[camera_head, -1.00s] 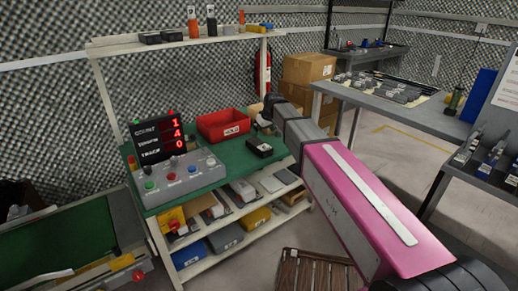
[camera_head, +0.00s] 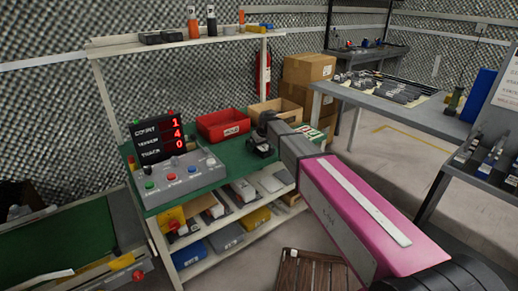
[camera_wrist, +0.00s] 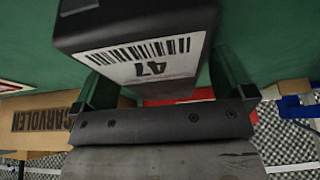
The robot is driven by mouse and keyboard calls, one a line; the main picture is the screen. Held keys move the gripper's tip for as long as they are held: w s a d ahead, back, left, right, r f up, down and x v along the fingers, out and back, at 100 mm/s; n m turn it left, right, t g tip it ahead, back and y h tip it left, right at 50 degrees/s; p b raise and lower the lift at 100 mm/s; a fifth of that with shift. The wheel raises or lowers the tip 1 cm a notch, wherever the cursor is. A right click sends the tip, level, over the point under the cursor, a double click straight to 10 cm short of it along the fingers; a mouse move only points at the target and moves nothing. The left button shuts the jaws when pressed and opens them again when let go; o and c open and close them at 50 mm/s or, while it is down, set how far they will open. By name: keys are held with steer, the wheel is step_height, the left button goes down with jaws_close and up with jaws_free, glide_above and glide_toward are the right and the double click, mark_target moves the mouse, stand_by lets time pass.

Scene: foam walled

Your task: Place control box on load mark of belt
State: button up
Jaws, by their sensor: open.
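A black box with a white barcode label reading 47 (camera_wrist: 140,40) fills the upper middle of the wrist view; I take it for the control box. It is over the green bench top (camera_head: 232,160). My gripper (camera_head: 262,148) is at the box, which it largely hides in the head view. In the wrist view my gripper (camera_wrist: 162,82) is open, with one finger on each side of the box's near end; contact is not clear. The green belt (camera_head: 60,243) lies at the lower left of the head view. I cannot make out its load mark.
A red bin (camera_head: 223,124) and a cardboard box (camera_head: 275,110) stand behind my gripper on the bench. A button panel (camera_head: 182,177) and a red-digit display (camera_head: 160,138) stand left. A shelf (camera_head: 180,40) runs above. A wooden crate (camera_head: 312,270) is on the floor.

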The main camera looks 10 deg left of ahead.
steer(key=c, duration=1.3)
